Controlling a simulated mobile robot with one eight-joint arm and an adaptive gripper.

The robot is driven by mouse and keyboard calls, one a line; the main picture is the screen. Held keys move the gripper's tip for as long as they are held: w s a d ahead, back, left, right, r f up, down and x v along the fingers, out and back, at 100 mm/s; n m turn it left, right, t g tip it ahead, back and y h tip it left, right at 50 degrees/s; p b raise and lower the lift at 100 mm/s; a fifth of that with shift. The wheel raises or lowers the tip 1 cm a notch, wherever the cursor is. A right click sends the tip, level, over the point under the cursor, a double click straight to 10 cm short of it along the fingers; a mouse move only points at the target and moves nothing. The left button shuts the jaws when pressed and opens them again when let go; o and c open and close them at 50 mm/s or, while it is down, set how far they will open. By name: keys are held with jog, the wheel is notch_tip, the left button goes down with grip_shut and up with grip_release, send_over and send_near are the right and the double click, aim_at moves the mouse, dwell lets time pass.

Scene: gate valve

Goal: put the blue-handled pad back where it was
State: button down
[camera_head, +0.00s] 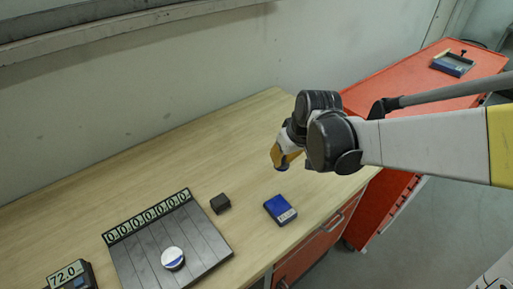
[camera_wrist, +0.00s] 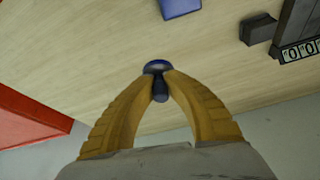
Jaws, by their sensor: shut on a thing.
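My gripper (camera_head: 285,160) is over the wooden table, left of the red cabinet. In the wrist view its two yellow fingers (camera_wrist: 159,82) are shut on a small dark-blue handle (camera_wrist: 159,92) with a round, bluish-grey rimmed end, which looks like the blue-handled pad. A bit of blue also shows below the fingers in the head view (camera_head: 284,167). The fingers hide part of the pad. The wood shows behind it in the wrist view; I cannot tell its height above the table.
A blue box (camera_head: 280,209) and a dark block (camera_head: 220,203) lie on the table (camera_head: 150,180). A grooved black board (camera_head: 150,235) with digit displays bears a white-and-blue round piece (camera_head: 172,258). A "72.0" display (camera_head: 68,274) stands front left. A tray (camera_head: 452,65) sits on the red cabinet (camera_head: 385,90).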

jog(key=b, duration=0.2)
send_over(252, 181)
jog(key=s, duration=0.1)
jog(key=f, duration=0.5)
jog(key=shift+d, duration=0.25)
notch_tip(252, 181, down, 4)
jog(key=shift+f+b, duration=0.1)
jog(key=shift+b, duration=0.9)
jog(key=c, duration=1.8)
grip_release()
jog(key=o, duration=0.3)
